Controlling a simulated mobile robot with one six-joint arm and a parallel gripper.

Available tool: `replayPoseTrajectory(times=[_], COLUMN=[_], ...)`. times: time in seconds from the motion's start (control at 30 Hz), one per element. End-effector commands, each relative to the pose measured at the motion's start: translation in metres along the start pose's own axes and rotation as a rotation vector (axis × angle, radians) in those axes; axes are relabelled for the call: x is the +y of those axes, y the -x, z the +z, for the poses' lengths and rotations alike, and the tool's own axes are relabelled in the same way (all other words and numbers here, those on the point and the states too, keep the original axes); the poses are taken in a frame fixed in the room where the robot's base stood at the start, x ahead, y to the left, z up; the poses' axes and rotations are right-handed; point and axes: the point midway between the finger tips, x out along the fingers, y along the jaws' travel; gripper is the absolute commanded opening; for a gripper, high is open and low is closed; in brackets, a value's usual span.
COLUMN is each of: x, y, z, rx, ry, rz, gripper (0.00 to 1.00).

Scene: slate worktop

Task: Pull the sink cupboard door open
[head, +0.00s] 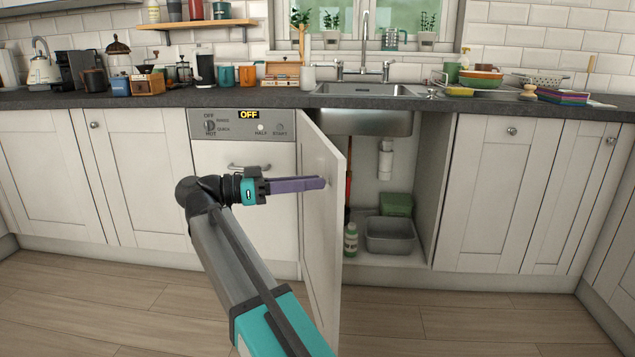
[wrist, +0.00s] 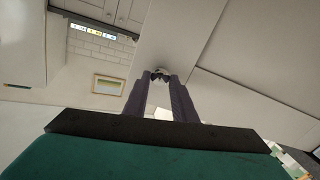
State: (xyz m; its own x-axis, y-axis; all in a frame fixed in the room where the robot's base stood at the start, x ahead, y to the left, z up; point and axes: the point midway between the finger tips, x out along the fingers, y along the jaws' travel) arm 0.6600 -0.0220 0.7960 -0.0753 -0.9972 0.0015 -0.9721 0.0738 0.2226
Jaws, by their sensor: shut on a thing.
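The sink cupboard door (head: 322,235) is white and stands well open, hinged on the left beside the dishwasher panel, its free edge swung out toward me. My gripper (head: 325,183) comes from the left against the door's outer face, near its free edge. Its purple fingers are shut on the door's knob; in the head view they hide it. In the wrist view the fingertips (wrist: 160,80) meet around the small knob (wrist: 160,72), against the pale door face. The cupboard interior shows through the opening.
Inside are a grey basin (head: 390,236), a green box (head: 397,204), a green-and-white bottle (head: 351,240) and a white drain pipe (head: 386,160). The dishwasher (head: 235,165) adjoins the hinge side. The wooden floor (head: 430,325) in front is clear.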

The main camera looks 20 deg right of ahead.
Motion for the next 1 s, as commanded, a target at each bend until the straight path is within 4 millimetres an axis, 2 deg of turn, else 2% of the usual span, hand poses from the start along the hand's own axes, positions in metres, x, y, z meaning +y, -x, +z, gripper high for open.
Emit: replayPoseTrajectory(times=[0.4,0.43,0.53,1.0], x=[0.004,0.004,0.004,0.0037], y=[-0.004,-0.0041,-0.0043,-0.0048], z=[0.0041,0.0041,0.0039,-0.0018], rx=[-0.01,-0.01,-0.009,-0.007], ry=[0.002,0.002,0.001,0.0], rz=[0.02,0.02,0.021,0.018], gripper=[0.0,0.26,0.43,0.43])
